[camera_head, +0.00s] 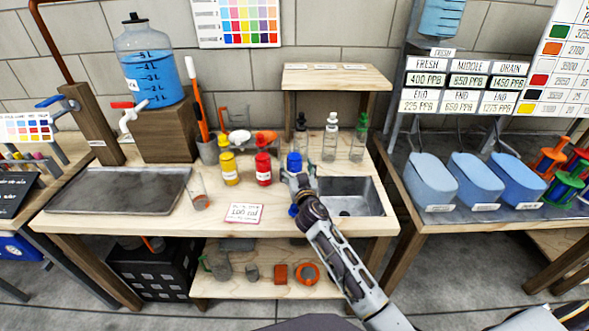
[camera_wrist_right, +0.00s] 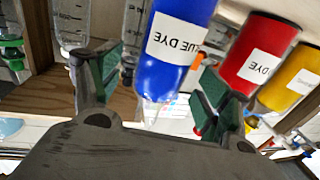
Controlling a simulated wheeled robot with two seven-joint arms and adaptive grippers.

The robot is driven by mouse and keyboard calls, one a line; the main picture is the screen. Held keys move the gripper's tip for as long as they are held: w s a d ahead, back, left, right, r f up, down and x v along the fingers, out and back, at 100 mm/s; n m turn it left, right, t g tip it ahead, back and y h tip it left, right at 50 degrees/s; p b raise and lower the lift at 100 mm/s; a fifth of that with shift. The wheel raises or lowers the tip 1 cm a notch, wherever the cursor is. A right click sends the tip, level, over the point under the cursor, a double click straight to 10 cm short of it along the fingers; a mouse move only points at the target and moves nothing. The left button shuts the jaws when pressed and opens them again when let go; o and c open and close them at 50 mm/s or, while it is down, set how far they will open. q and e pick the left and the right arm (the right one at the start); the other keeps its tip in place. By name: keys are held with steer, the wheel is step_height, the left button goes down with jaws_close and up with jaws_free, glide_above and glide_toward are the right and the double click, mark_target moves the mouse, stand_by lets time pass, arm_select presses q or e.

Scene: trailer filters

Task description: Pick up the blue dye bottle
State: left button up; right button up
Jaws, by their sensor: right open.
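The blue dye bottle (camera_head: 294,162) stands on the wooden bench in the head view, left of the sink, partly hidden by my right gripper (camera_head: 299,184). In the right wrist view, which looks upside down, the blue dye bottle (camera_wrist_right: 172,52) with its white label lies between the two green-padded fingers of my right gripper (camera_wrist_right: 158,95). The fingers are open, with a gap visible on either side of the bottle. My left gripper is not in view.
A red dye bottle (camera_head: 263,170) and a yellow bottle (camera_head: 229,168) stand close to the left. The sink (camera_head: 350,197) is at the right. Clear dropper bottles (camera_head: 330,138) stand behind. A paper card (camera_head: 243,213) lies in front on the bench.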

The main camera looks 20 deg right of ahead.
mark_target(294, 143)
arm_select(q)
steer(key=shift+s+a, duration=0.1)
arm_select(e)
steer(key=shift+w+d, duration=0.1)
steer(key=shift+w, duration=1.5)
steer(key=shift+c, duration=0.4)
steer(key=c, duration=1.3)
steer(key=shift+r+p, duration=0.3)
steer(key=shift+r, duration=0.55)
step_height(294, 143, up, 7)
steer(key=shift+f+p, duration=0.2)
steer(key=shift+p, duration=0.55)
steer(key=shift+r, duration=0.85)
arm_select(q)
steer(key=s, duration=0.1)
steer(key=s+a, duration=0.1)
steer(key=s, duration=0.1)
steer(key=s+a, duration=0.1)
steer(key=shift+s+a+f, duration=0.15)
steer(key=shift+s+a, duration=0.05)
